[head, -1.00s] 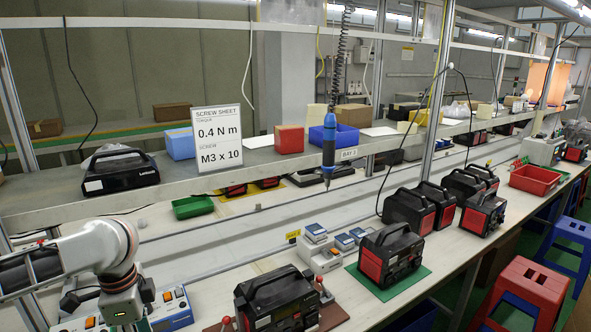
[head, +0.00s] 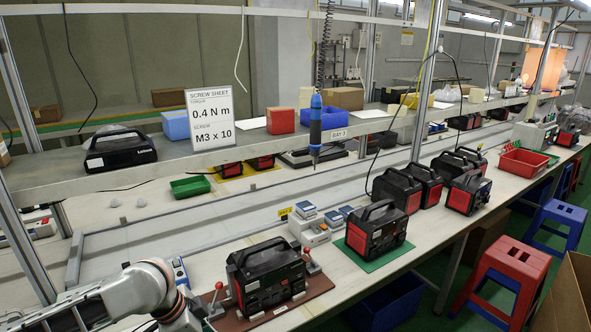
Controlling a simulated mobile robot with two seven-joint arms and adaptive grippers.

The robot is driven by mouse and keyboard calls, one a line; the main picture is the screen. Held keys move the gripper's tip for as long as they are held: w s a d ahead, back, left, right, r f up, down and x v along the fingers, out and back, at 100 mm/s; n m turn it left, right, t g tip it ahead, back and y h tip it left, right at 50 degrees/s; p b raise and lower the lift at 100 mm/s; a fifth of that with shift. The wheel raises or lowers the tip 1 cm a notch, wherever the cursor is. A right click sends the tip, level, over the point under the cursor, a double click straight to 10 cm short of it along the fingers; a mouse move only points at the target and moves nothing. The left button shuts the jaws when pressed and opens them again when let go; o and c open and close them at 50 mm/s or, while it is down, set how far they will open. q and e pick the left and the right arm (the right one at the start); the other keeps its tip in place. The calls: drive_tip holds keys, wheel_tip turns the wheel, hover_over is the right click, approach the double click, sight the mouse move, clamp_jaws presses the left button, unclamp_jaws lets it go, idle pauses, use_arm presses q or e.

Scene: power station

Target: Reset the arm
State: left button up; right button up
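My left arm (head: 140,291) comes in from the lower left, low over the near left part of the workbench. Its gripper is below the picture's bottom edge, so its fingers do not show. My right arm and gripper are not in view. Just right of the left arm, a black and red power station (head: 268,277) sits on a brown fixture board (head: 318,287) with red-knobbed clamps at its sides. A second power station (head: 378,230) stands on a green mat (head: 352,256) to its right.
A blue screwdriver (head: 316,125) hangs on a coiled cord above the bench. A shelf (head: 60,180) carries a sign (head: 214,117) and several boxes. Several power stations and a red bin (head: 524,162) stand farther right. Stools (head: 503,281) and a cardboard box (head: 574,296) are at the right.

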use_arm(q)
drive_tip(key=s+d+f+n+t+h, duration=0.2)
drive_tip(key=d+f+n+t+h, duration=0.2)
drive_tip(key=d+f, duration=0.55)
drive_tip(key=s+a+f+n+t+y, duration=0.4)
drive_tip(key=s+a+f, duration=0.6)
drive_tip(key=s+a, duration=0.3)
drive_tip(key=shift+s+n+y, duration=0.7)
drive_tip(key=shift+s, duration=0.15)
drive_tip(key=shift+a, duration=0.1)
